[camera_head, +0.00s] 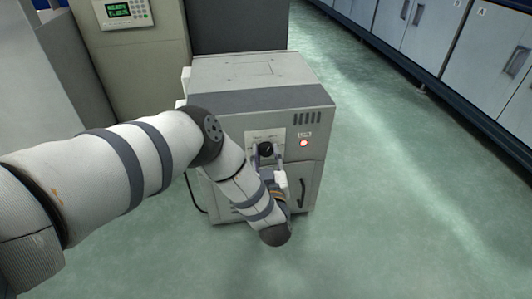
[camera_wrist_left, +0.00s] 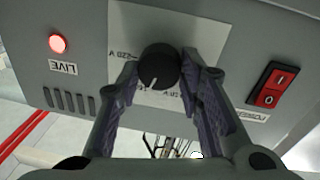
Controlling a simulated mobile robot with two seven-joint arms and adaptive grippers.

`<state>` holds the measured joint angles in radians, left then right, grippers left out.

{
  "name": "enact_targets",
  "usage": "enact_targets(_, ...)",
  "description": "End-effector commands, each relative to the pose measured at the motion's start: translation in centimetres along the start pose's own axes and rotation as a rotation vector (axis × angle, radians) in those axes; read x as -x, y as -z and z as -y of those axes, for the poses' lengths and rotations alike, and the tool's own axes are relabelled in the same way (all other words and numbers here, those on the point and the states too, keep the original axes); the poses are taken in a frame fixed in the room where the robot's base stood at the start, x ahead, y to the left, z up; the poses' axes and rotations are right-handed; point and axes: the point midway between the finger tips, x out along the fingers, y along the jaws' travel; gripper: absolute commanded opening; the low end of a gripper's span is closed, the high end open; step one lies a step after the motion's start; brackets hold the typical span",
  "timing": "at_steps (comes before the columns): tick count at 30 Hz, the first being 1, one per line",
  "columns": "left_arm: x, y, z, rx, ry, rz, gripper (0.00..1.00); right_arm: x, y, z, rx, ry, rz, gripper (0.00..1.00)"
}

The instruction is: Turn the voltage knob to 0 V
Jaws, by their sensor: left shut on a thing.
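The black round voltage knob (camera_wrist_left: 158,66) sits on a light label plate on the grey cabinet's front. It also shows small in the head view (camera_head: 266,149). In the left wrist view, which is upside down, its white mark points toward the picture's bottom. A label that looks like "220 V" is at its upper left; lettering below is partly covered by the fingers. My left gripper (camera_wrist_left: 161,72) is shut on the knob, one finger on each side. It shows in the head view (camera_head: 267,155) too. My right gripper is not in view.
A red lamp (camera_wrist_left: 58,43) labelled LIVE glows on the cabinet (camera_head: 262,101). A red rocker switch (camera_wrist_left: 271,86) is on the other side of the knob. A beige cabinet with a green display (camera_head: 119,10) stands behind. The floor to the right is clear.

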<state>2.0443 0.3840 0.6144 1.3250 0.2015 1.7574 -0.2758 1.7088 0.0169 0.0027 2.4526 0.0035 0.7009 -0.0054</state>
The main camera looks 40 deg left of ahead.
Motion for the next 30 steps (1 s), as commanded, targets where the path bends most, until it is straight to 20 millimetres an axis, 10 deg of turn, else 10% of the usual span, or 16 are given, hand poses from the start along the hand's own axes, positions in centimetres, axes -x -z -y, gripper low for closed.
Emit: enact_targets(30, 0.12, -0.48, 0.11, 0.958, 0.005, -0.079, 0.06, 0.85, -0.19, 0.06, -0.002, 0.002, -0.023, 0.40)
